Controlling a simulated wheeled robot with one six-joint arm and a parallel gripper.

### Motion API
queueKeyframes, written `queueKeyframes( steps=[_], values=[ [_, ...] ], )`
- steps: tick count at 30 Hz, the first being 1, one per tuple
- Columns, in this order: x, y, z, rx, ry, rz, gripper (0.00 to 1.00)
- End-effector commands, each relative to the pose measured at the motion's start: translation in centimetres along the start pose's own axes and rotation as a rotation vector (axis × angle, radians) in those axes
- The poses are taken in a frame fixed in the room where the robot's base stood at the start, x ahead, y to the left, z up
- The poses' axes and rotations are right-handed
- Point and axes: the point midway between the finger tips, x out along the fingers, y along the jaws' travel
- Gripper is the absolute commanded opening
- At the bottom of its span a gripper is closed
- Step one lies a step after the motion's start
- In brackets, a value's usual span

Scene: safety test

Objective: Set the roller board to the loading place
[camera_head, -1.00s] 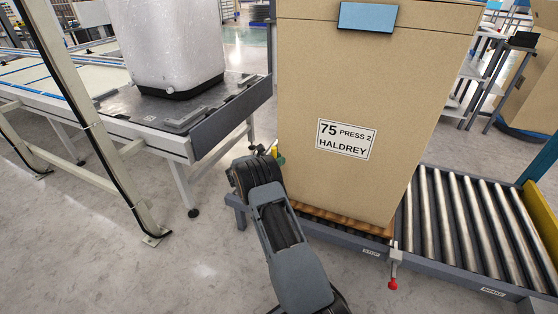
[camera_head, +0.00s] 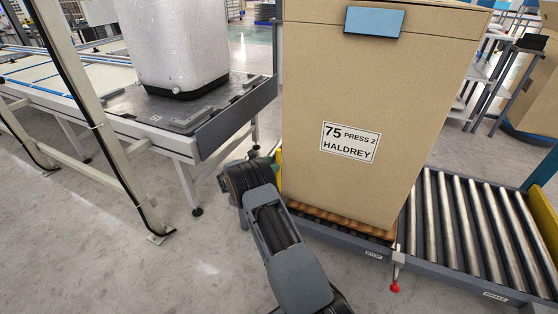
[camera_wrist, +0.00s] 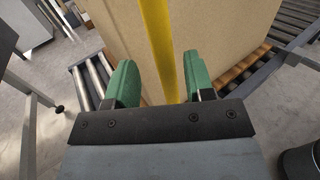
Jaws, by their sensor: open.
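The roller bed (camera_head: 455,230), which I take to be the roller board, has metal rollers in a grey frame. It runs under a tall cardboard box (camera_head: 350,90), and a few rollers show in the wrist view (camera_wrist: 92,78). My gripper (camera_wrist: 158,75) is open, with its two green fingers apart. A yellow upright bar (camera_wrist: 160,45) stands between or just beyond the fingers; I cannot tell whether they touch it. In the head view my arm hides most of the gripper and bar. I cannot make out a marked loading place.
The box, labelled "75 PRESS 2 HALDREY", stands on a wooden pallet (camera_head: 340,220). A red-knobbed lever (camera_head: 395,287) hangs from the bed's front rail. A table (camera_head: 235,115) with a wrapped white load (camera_head: 172,45) is at left, beside a post (camera_head: 85,110). Front-left floor is clear.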

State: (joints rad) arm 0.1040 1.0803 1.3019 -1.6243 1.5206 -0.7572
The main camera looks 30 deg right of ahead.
Motion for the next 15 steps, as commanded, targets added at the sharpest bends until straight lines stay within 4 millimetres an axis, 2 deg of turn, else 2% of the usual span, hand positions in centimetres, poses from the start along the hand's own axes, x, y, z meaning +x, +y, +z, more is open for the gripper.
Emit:
queueKeyframes(
  steps=[1,6,15],
  values=[
    [-1.3,0.1,0.3,-0.001,0.001,0.005,0.48],
    [-4.7,0.1,0.2,-0.001,0.0,0.005,0.48],
    [-8.4,0.1,0.0,0.0,0.0,0.003,0.48]
  ],
)
